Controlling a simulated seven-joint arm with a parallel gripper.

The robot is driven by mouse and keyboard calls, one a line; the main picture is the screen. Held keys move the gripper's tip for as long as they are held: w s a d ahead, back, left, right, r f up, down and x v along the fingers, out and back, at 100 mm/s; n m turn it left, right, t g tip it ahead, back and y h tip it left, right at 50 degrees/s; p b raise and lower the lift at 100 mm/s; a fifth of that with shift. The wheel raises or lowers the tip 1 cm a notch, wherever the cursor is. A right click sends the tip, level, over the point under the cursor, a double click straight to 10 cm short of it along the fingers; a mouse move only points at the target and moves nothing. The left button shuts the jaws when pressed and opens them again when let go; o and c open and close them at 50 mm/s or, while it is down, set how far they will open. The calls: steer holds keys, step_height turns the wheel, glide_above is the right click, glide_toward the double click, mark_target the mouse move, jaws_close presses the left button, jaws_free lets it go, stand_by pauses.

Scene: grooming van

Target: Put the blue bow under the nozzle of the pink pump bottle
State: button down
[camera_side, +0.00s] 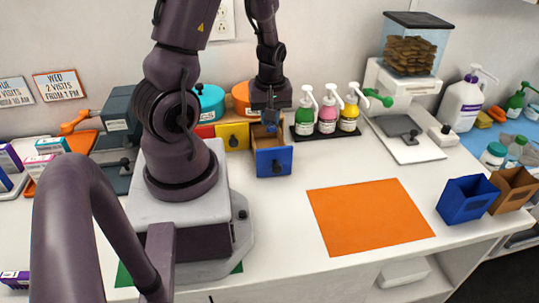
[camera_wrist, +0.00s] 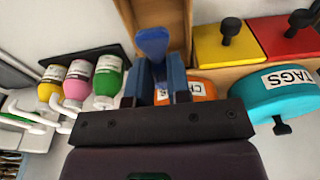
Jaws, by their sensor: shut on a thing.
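My gripper (camera_side: 270,121) points down just over the open blue-fronted drawer (camera_side: 274,162). In the wrist view my gripper (camera_wrist: 160,82) is shut on a rounded blue piece (camera_wrist: 152,44), which looks like the blue bow. Only part of it shows between the fingers, so its full shape is hidden. The pink pump bottle (camera_side: 326,120) stands upright between the green and yellow ones, to the right of my gripper. Its white nozzle (camera_side: 334,91) is on top. In the wrist view the pink bottle (camera_wrist: 77,82) is at the left, apart from my gripper.
The green bottle (camera_side: 305,121) stands nearest my gripper, and the yellow bottle (camera_side: 349,118) is beyond the pink one. All three share a dark tray (camera_side: 325,135). Yellow drawer (camera_side: 233,137) is shut. A white scale (camera_side: 405,141) stands right.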

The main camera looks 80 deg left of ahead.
steer(key=shift+f, duration=4.8)
steer(key=shift+f, duration=0.1)
steer(key=shift+f, duration=0.15)
steer(key=c, duration=1.1)
jaws_free()
